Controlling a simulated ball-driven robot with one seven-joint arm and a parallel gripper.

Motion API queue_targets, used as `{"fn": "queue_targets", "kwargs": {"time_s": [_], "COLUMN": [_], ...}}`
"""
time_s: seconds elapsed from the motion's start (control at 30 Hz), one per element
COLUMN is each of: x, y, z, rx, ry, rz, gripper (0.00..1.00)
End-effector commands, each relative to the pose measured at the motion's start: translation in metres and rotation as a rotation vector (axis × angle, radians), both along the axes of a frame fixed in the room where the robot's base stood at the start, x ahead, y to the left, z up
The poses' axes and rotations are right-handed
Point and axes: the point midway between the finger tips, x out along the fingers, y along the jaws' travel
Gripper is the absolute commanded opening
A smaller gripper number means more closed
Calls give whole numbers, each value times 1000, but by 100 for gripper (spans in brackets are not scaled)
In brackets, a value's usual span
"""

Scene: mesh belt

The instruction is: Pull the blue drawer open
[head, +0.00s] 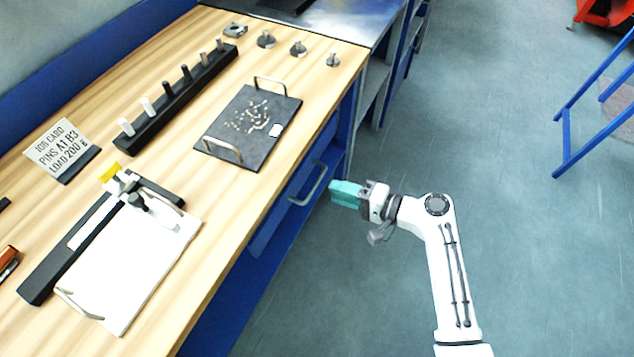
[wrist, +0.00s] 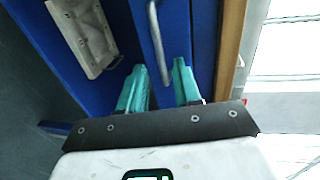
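The blue drawer front (head: 272,224) is below the wooden bench top's right edge and looks closed against the blue cabinet. Its bent metal handle (head: 309,186) stands out from the front. My gripper (head: 332,190), with teal fingers, is just right of the handle in the head view. In the wrist view, my gripper (wrist: 159,66) is open, its two fingers apart. The handle (wrist: 156,38) runs down from the top, and its lower end lies in line with the gap between the fingertips. I cannot tell whether a finger touches it.
The wooden bench (head: 225,185) holds a dark tray (head: 215,130), a black pin rack (head: 165,122) and a white board (head: 150,265). Open floor (head: 450,120) lies to the right.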

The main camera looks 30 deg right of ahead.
Motion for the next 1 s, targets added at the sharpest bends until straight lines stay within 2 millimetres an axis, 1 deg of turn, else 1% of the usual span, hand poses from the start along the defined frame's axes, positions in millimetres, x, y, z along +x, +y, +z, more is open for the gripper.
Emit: {"fn": "queue_targets", "kwargs": {"time_s": [0.03,0.2,0.4,0.57,0.8,0.87,1.0], "x": [8,32,50,55,55,55,55], "y": [6,23,36,41,41,41,41], "z": [-1,-7,-12,-14,-14,-14,-14], "rx": [1,-1,-2,-2,-3,-3,-3], "ry": [0,1,1,1,1,1,1], "rz": [4,3,1,2,1,1,1], "gripper": [33,33,33,33,33,28,15]}}
